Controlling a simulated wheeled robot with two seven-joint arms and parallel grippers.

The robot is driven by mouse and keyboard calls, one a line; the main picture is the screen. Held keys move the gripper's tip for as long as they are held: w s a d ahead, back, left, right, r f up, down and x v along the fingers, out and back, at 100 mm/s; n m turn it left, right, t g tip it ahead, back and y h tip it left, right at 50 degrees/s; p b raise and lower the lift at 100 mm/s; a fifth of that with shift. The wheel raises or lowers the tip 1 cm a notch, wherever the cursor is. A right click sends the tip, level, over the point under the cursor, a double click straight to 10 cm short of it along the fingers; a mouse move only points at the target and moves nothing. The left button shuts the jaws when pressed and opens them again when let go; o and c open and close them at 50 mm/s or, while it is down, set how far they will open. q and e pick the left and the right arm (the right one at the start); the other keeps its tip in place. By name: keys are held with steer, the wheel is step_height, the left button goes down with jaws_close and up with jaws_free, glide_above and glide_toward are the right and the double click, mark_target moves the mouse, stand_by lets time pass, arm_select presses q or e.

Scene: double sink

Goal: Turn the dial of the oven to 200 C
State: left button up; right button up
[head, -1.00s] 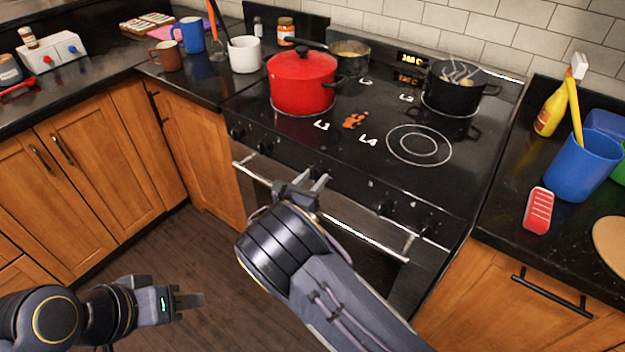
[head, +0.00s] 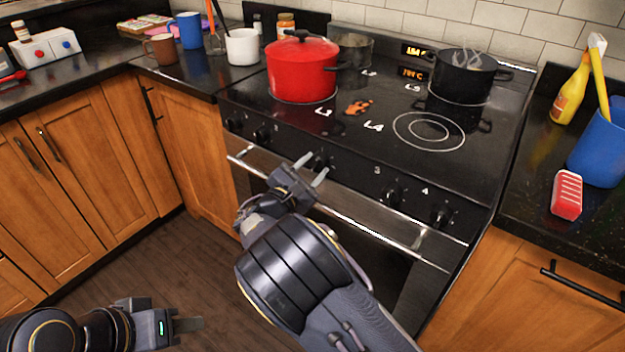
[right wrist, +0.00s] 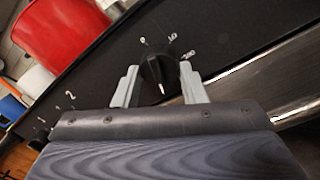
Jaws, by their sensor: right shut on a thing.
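The oven (head: 350,203) has a black front panel with a row of black knobs under the glass top. My right gripper (head: 312,169) is at the middle knob, the oven dial. The right wrist view shows this dial (right wrist: 157,72) between the two grey fingers, with the jaws shut on it. Its white pointer aims toward the bottom of that view. White numbers, partly legible, surround it. An orange lit display (head: 413,73) is on the back panel; its digits are too small to read surely. My left gripper (head: 188,324) is low at the left, away from the oven, its opening unclear.
A red pot (head: 303,72) and a black steaming pot (head: 460,85) stand on the hob. The steel oven handle (head: 350,212) runs just below the knobs. Other knobs (head: 392,197) sit to the right. Open floor (head: 150,270) lies at the left.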

steer(key=shift+m+b, duration=1)
steer(key=shift+b, duration=0.05)
steer(key=o, duration=1)
steer(key=v, duration=0.8)
steer(key=shift+f, duration=0.1)
